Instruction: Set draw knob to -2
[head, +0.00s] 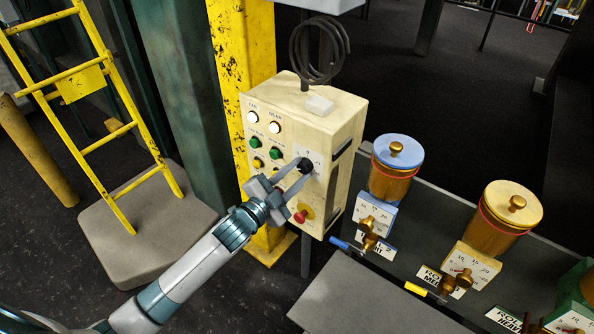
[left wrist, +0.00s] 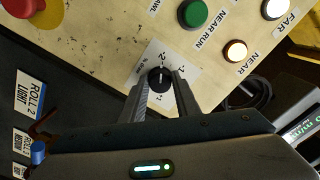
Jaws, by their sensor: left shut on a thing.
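The draw knob (left wrist: 160,79) is a small round black knob on a white scale plate (left wrist: 149,62) on the cream control box. It also shows in the head view (head: 305,165). My left gripper (head: 300,172) reaches it from the lower left. In the left wrist view its two fingers (left wrist: 161,92) stand on either side of the knob, shut on it. A pale pointer line shows on the knob's face. The small numbers around it are only partly legible, so I cannot tell the exact setting. The fingers hide part of the plate. My right gripper is not in view.
The control box (head: 341,105) also carries white lamps (head: 274,127), green buttons (head: 275,153) and a red mushroom button (head: 300,216) just below the knob. Blue-lidded (head: 397,150) and yellow-lidded (head: 512,203) canisters stand to the right. A yellow ladder (head: 106,98) stands left.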

